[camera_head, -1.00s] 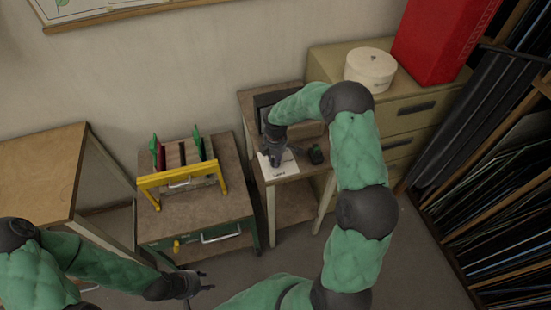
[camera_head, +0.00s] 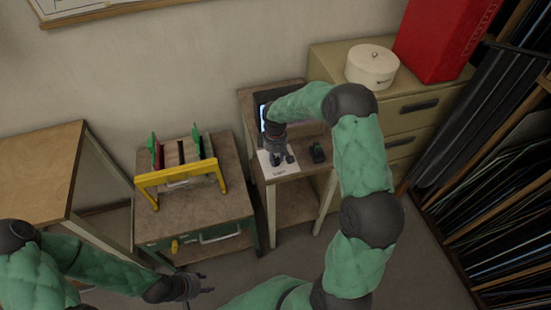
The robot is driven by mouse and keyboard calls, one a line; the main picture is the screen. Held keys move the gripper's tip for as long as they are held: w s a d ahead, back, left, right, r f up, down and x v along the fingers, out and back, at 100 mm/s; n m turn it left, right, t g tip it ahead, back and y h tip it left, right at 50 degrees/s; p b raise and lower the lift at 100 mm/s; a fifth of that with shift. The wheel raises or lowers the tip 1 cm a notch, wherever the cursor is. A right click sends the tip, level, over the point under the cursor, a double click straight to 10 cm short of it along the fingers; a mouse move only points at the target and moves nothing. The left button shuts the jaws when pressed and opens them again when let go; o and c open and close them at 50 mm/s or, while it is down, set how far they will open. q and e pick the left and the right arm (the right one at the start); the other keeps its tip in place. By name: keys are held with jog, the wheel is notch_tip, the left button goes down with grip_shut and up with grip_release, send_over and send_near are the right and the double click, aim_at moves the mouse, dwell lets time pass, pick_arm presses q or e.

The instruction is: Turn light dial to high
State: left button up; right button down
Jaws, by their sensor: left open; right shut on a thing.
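A white card (camera_head: 268,165) with small print lies on the small wooden table (camera_head: 298,171). My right gripper (camera_head: 283,162) points down over this card and is shut on the light dial, which its fingers hide almost fully. The dial's setting cannot be read. Behind my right arm, a dark-framed panel (camera_head: 263,114) at the back of the table glows bluish white along its visible left edge. My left gripper (camera_head: 204,284) is open and empty, low in front of the green cabinet.
A small dark device (camera_head: 317,153) stands just right of my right gripper. A yellow-framed rack (camera_head: 180,178) with upright green-ended pieces stands on the cabinet (camera_head: 225,205) to the left. A round white box (camera_head: 371,66) and a red box (camera_head: 440,40) sit on the drawers.

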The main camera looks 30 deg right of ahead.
jog(key=m+b, duration=0.1)
jog(key=m, duration=0.4)
jog(key=shift+f+m+b, duration=0.1)
jog(key=shift+m+b, duration=0.2)
jog(key=shift+b, duration=0.05)
jog(key=m+b, duration=0.1)
jog(key=m, duration=0.4)
jog(key=shift+m, duration=0.3)
jog(key=c, duration=0.9)
grip_release()
jog(key=shift+c, duration=0.2)
